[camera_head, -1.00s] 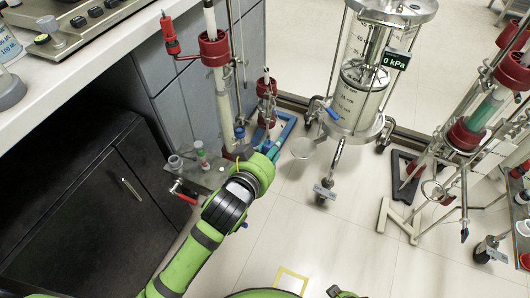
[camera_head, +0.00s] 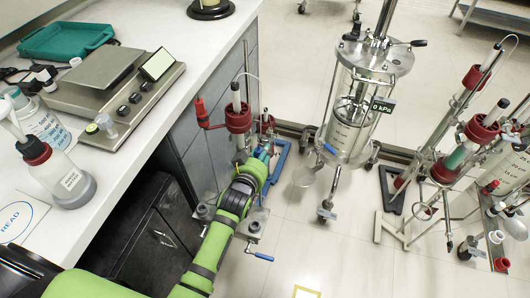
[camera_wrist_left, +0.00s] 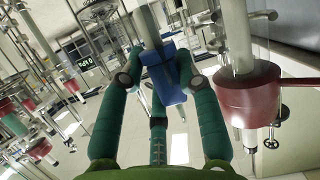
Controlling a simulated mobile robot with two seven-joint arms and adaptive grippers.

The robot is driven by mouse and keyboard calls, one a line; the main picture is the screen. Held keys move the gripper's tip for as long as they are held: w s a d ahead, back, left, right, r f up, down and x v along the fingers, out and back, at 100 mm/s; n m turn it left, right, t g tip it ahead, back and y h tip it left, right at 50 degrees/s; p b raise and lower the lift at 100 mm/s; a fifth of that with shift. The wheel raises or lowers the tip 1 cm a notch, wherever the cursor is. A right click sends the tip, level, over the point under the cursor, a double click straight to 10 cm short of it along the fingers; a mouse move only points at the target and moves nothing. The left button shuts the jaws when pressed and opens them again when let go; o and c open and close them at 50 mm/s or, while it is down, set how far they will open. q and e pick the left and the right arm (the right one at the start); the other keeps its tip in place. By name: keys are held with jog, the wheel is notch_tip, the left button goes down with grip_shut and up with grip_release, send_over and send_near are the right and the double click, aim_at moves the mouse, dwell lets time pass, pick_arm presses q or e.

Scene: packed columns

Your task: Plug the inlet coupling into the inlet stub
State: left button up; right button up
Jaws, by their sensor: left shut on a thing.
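My left gripper (camera_wrist_left: 160,82) is shut on a blue block-like coupling (camera_wrist_left: 163,76), with its green fingers on both sides. I take this to be the inlet coupling. A pale tube (camera_wrist_left: 148,25) runs up behind it. In the head view my left gripper (camera_head: 262,152) is beside the column with red collars (camera_head: 238,119), low and near the bench's end. In the left wrist view a column with a red collar (camera_wrist_left: 250,97) stands just right of the fingers, apart from the blue piece. I cannot pick out the inlet stub for certain. My right gripper is not in view.
A wheeled clear vessel (camera_head: 347,130) with a 0 kPa display stands behind, to the right. More clamped columns (camera_head: 478,130) stand at the far right. A white bench (camera_head: 130,170) with a scale and wash bottle (camera_head: 62,175) is at left. A blue valve lever (camera_head: 260,257) sticks out low. Open floor lies front right.

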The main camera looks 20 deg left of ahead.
pick_arm(q)
notch_tip(320, 180, down, 6)
jog(key=b, duration=0.4)
dwell(0.6)
jog(key=shift+r+p, duration=0.15)
jog(key=shift+p, duration=0.55)
dwell(1.3)
jog(key=shift+f+b, duration=1.2)
jog(key=shift+f, duration=0.65)
jog(key=o, duration=1.2)
jog(key=shift+s, duration=0.1)
